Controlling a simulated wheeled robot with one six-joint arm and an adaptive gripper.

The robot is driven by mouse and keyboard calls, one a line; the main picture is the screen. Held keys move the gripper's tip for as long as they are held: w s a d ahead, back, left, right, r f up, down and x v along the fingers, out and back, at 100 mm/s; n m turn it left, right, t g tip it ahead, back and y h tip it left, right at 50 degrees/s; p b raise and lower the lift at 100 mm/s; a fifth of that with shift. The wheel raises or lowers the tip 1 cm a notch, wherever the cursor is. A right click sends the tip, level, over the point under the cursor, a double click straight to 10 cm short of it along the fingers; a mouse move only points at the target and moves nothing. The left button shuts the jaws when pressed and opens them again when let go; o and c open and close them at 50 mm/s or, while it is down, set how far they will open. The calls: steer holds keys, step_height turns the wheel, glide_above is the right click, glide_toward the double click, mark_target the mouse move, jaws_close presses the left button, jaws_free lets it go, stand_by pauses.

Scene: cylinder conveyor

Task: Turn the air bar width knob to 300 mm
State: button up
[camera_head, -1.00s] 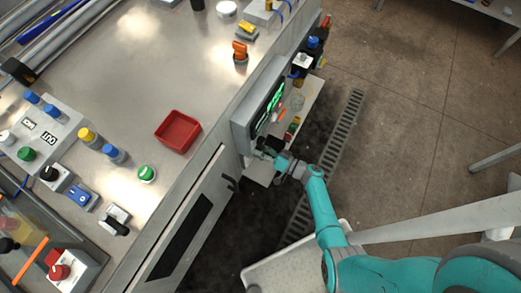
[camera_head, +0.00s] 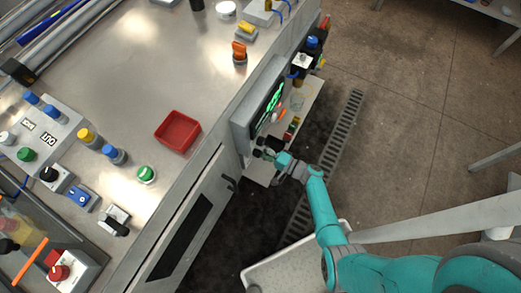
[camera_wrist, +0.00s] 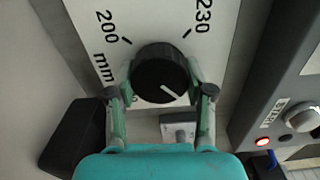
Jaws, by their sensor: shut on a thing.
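The air bar width knob (camera_wrist: 160,72) is round and black, on a white scale plate (camera_wrist: 88,12) in the wrist view. Its white pointer line points to the lower right of that picture. The marks 200 and 230 and the letters mm show on the plate; no 300 mark is visible. My gripper (camera_wrist: 160,92) has one finger on each side of the knob and is shut on it. In the head view my gripper (camera_head: 270,153) is at the machine's side, below the display panel (camera_head: 262,105); the knob is too small there to read.
In the wrist view a black block (camera_wrist: 75,135) lies left of my gripper, and a grey panel (camera_wrist: 285,80) with a lit red lamp (camera_wrist: 263,141) is at the right. In the head view a red tray (camera_head: 177,131) sits on the machine top.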

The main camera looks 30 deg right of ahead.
steer(key=m, duration=0.4)
steer(key=shift+f+m, duration=0.1)
steer(key=shift+m, duration=0.2)
steer(key=m, duration=0.4)
steer(key=shift+f+m, duration=0.1)
steer(key=shift+m, duration=0.2)
steer(key=m, duration=0.4)
steer(key=shift+a, duration=0.1)
steer(key=shift+s+f+m, duration=0.1)
steer(key=shift+m, duration=1.8)
steer(key=o, duration=1.2)
steer(key=shift+c, duration=0.2)
steer(key=v, duration=1.2)
steer(key=shift+a, duration=0.1)
